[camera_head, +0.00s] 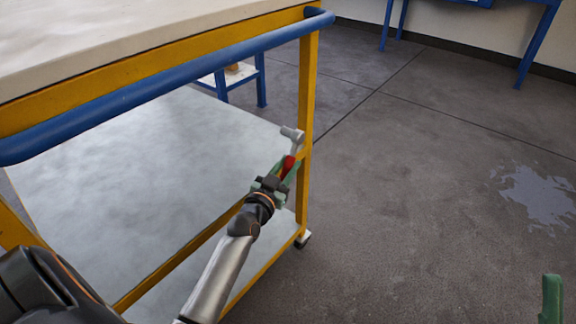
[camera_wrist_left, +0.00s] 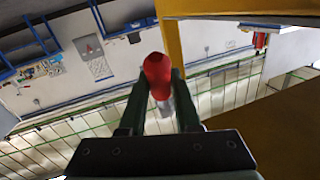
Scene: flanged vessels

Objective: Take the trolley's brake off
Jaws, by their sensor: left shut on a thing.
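The trolley has a yellow frame (camera_head: 307,95), a blue push bar (camera_head: 170,85) and a pale lower shelf (camera_head: 130,165). A brake lever with a grey arm (camera_head: 294,136) and a red grip (camera_head: 289,164) is at its near right post. My left gripper (camera_head: 283,172) is shut on the red grip. In the left wrist view the red grip (camera_wrist_left: 157,72) sits between the green fingers of the left gripper (camera_wrist_left: 158,88). A green finger of my right gripper (camera_head: 551,298) shows at the lower right; the rest is out of frame.
A castor (camera_head: 303,240) shows under the trolley's right post. The grey floor (camera_head: 420,200) to the right is clear, with a pale patch (camera_head: 540,195). A blue-legged stand (camera_head: 261,80) is behind the trolley, and blue table legs (camera_head: 535,45) are at the back.

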